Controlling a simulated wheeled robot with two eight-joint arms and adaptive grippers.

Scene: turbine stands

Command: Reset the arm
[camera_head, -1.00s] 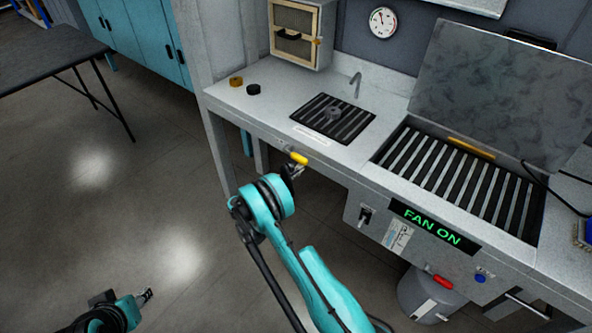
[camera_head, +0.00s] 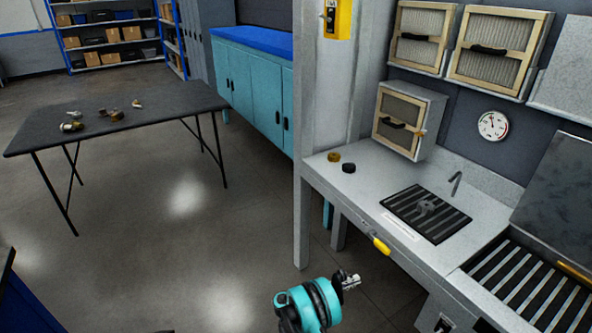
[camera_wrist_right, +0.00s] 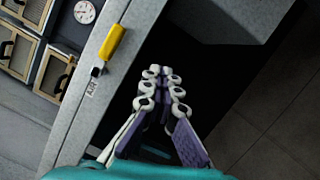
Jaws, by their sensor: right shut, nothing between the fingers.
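My right arm, teal and black, comes up from the bottom edge of the head view. Its gripper (camera_head: 348,281) is shut and empty, in front of the workbench and to the lower left of the yellow handle (camera_head: 381,245) on the bench's front edge. In the right wrist view the two fingers (camera_wrist_right: 160,72) lie together with nothing between them, and the yellow handle (camera_wrist_right: 113,41) is at the upper left, apart from them. My left gripper is not in view.
The workbench (camera_head: 365,196) holds two small round parts (camera_head: 341,163), a black slatted plate (camera_head: 428,213) and a slatted grille (camera_head: 530,295). A dark folding table (camera_head: 165,100) with several small parts stands at the left. Open floor (camera_head: 165,235) lies between them.

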